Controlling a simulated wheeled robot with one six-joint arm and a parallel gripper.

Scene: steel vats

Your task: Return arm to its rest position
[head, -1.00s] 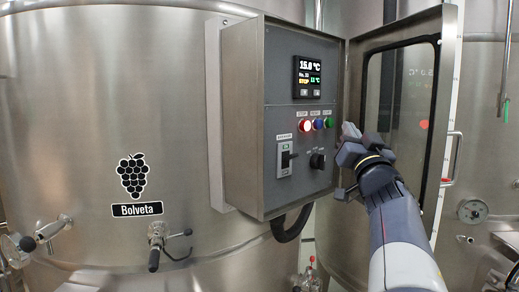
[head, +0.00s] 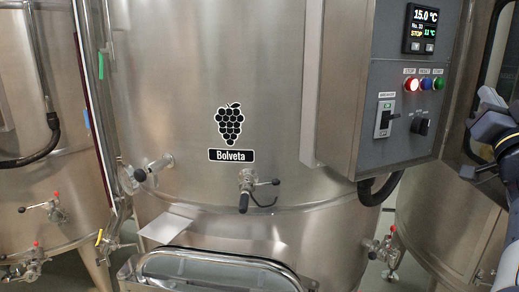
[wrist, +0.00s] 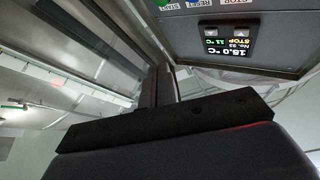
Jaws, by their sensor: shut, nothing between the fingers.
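My gripper shows in the wrist view (wrist: 158,88) with its two dark fingers together and nothing between them. In the head view, part of my gripper and arm (head: 490,128) shows at the right edge, cut off by the frame. It is right of the grey control panel (head: 398,128) and apart from its buttons.
A large steel vat (head: 300,190) with a valve (head: 246,188) fills the middle. A red lamp (head: 411,84) is lit beside blue and green buttons. A curved metal rail (head: 215,258) is low in front.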

